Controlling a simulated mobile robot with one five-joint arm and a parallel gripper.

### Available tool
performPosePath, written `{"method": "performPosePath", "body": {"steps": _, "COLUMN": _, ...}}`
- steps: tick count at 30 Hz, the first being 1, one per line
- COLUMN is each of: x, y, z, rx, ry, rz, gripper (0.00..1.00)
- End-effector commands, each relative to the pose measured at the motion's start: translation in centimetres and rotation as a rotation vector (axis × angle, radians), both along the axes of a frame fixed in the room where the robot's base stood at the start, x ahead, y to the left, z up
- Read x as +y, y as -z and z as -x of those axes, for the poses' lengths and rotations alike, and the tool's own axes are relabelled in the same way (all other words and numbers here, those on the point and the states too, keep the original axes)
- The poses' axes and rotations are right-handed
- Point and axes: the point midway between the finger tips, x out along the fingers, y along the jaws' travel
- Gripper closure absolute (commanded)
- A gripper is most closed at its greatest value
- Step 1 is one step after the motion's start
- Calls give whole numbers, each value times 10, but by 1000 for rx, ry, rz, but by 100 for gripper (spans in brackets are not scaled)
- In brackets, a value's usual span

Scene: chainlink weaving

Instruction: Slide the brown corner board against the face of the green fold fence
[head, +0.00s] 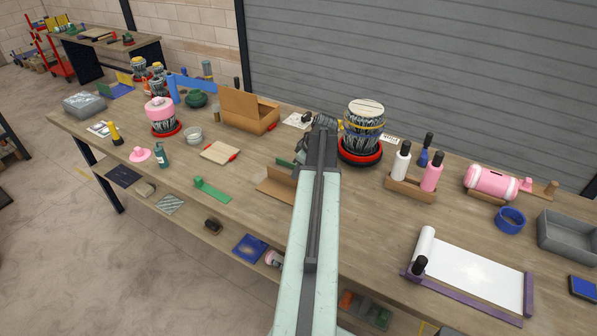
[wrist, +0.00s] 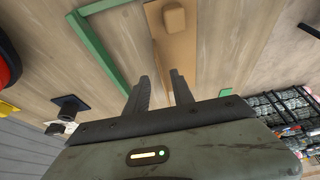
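The brown corner board (head: 276,188) lies on the workbench just left of my arm in the head view; my arm hides its right part. In the wrist view the board (wrist: 174,55) runs down from the top edge, with a small brown block (wrist: 174,18) on it. The green fold fence (wrist: 100,48) shows left of the board, a bent green strip with bare wood between them. My gripper (wrist: 159,75) is open; its two dark fingers are apart over the board's near end. I cannot tell whether they touch the board.
Another green piece (wrist: 225,92) shows right of the fingers. A drum-like jar on a red ring (head: 361,152) stands right of my arm's end. An open cardboard box (head: 248,112) is behind left. A bottle holder (head: 410,188) stands at right. The bench left of the board is partly clear.

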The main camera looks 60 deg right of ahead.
Motion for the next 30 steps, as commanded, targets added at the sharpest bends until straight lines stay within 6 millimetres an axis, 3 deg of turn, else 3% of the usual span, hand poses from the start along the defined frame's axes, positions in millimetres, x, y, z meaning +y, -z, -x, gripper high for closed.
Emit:
{"method": "performPosePath", "body": {"steps": 12, "x": -1, "y": 67, "z": -25, "rx": 1, "ry": 1, "rz": 1, "gripper": 71}}
{"method": "performPosePath", "body": {"steps": 21, "x": 0, "y": 67, "z": -27, "rx": 1, "ry": 1, "rz": 1, "gripper": 71}}
{"method": "performPosePath", "body": {"steps": 24, "x": 0, "y": 67, "z": -27, "rx": 1, "ry": 1, "rz": 1, "gripper": 96}}
{"method": "performPosePath", "body": {"steps": 25, "x": 0, "y": 67, "z": -27, "rx": 1, "ry": 1, "rz": 1, "gripper": 100}}
{"method": "performPosePath", "body": {"steps": 30, "x": 0, "y": 67, "z": -27, "rx": 1, "ry": 2, "rz": 0, "gripper": 100}}
